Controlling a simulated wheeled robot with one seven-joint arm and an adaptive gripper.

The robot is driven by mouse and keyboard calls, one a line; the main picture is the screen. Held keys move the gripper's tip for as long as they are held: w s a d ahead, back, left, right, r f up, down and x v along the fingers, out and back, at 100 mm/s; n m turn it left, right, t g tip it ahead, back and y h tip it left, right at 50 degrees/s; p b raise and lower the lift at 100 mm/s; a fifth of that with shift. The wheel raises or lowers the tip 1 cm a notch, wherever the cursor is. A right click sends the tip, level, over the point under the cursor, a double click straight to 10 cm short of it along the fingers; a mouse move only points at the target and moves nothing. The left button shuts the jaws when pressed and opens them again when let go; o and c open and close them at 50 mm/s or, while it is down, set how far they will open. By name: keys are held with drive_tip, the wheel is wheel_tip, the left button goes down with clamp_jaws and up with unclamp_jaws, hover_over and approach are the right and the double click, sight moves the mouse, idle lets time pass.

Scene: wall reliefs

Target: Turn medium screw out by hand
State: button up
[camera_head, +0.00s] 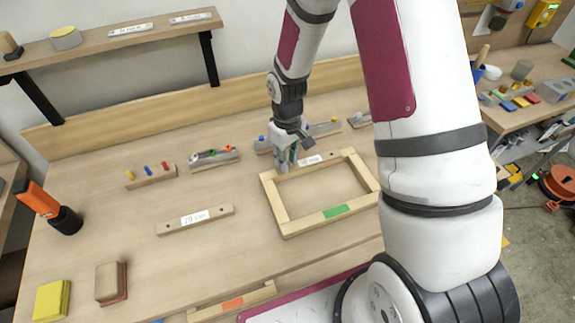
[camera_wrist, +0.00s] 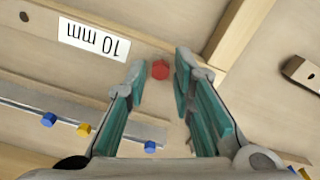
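My gripper (camera_wrist: 160,80) is open, with its two teal-padded fingers apart. A red screw head (camera_wrist: 160,69) shows between the fingertips in the wrist view, with a gap on each side. It sits by a white label reading 10 mm (camera_wrist: 94,38) on a wooden piece. I cannot tell from the pictures whether this is the medium screw. In the head view my gripper (camera_head: 287,162) points down at the back left corner of a wooden frame (camera_head: 275,205); the red screw is hidden there.
A metal rail (camera_wrist: 75,112) with blue and yellow knobs lies close beside my gripper. A 27 mm labelled bar (camera_head: 170,228), a small peg block (camera_head: 152,177) and an orange-black tool (camera_head: 45,205) lie to the left.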

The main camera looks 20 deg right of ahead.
drive_tip(key=m, duration=0.7)
drive_tip(key=m+p, duration=0.1)
drive_tip(key=m, duration=0.6)
clamp_jaws()
drive_tip(key=n, duration=0.5)
